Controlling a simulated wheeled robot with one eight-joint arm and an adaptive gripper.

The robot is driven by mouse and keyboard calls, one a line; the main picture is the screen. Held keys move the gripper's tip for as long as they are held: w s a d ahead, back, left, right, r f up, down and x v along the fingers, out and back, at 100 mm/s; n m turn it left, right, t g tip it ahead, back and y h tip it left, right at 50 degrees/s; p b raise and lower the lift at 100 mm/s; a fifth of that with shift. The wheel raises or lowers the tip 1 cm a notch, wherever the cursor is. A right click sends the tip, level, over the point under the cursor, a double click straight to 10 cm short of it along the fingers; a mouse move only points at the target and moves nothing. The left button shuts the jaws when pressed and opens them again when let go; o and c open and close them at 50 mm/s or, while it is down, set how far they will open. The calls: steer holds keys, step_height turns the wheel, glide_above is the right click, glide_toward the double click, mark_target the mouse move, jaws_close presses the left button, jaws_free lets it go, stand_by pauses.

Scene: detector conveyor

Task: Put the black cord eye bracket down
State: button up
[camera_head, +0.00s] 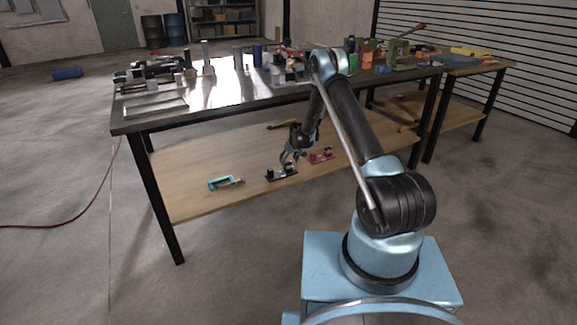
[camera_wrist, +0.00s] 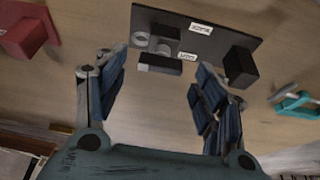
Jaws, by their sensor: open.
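The black cord eye bracket (camera_head: 284,175) lies on the wooden lower shelf (camera_head: 240,155) of the workbench, near the shelf's front edge. In the wrist view it is a dark plate (camera_wrist: 222,48) with ring-shaped parts, small blocks and two white labels. My gripper (camera_head: 290,159) is just above and behind it in the head view. In the wrist view my gripper (camera_wrist: 157,85) is open, with the bracket beyond its spread fingertips and nothing held between them. Whether a finger touches the bracket cannot be told.
A red bracket (camera_head: 320,157) lies close to the right on the shelf, and a teal tool (camera_head: 226,182) lies to the left. The tabletop (camera_head: 215,92) above carries many items. Dark table legs (camera_head: 159,200) stand at the sides.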

steer(key=v, duration=0.7)
steer(key=shift+r, duration=0.35)
steer(key=shift+s+d, duration=0.15)
steer(key=shift+s, duration=0.1)
